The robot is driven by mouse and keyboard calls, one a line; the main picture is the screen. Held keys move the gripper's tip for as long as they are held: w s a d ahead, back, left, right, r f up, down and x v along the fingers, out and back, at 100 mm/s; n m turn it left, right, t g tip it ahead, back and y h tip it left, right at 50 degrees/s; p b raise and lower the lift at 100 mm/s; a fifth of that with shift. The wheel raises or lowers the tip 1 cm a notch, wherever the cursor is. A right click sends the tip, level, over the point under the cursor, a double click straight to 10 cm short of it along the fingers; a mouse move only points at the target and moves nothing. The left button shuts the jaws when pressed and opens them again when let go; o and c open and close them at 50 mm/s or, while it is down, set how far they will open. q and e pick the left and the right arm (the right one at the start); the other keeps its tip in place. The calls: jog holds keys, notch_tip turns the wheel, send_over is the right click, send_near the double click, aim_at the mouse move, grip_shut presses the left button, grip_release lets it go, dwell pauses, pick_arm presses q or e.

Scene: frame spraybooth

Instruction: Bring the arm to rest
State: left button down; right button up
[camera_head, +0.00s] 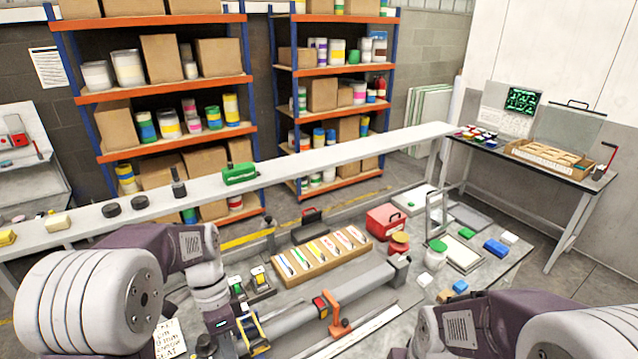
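My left arm comes in from the left and bends down over the near bench. My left gripper (245,338) is low at the bottom of the picture, beside a yellow-and-black piece (255,328). Its fingers are too small and partly hidden, so I cannot tell whether they are open or shut, or whether they touch that piece. My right arm shows only as links at the lower right corner. Its gripper is outside the picture.
The near bench (495,262) holds a wooden block of colored tools (322,256), a red box (384,221), a long grey rail (365,290) with an orange clamp (340,325), and small tubs. A long white shelf (330,155) crosses behind. Shelving and a side table (560,180) stand beyond.

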pick_arm(q)
notch_tip(320, 180, down, 19)
jog(key=s+n+t+y+b, duration=0.1)
jog(key=n+t+b, duration=0.3)
jog(key=n+b, duration=0.8)
jog(key=shift+s+t+y+b, duration=0.3)
jog(key=shift+s+t+b, duration=0.1)
jog(key=shift+s, duration=0.25)
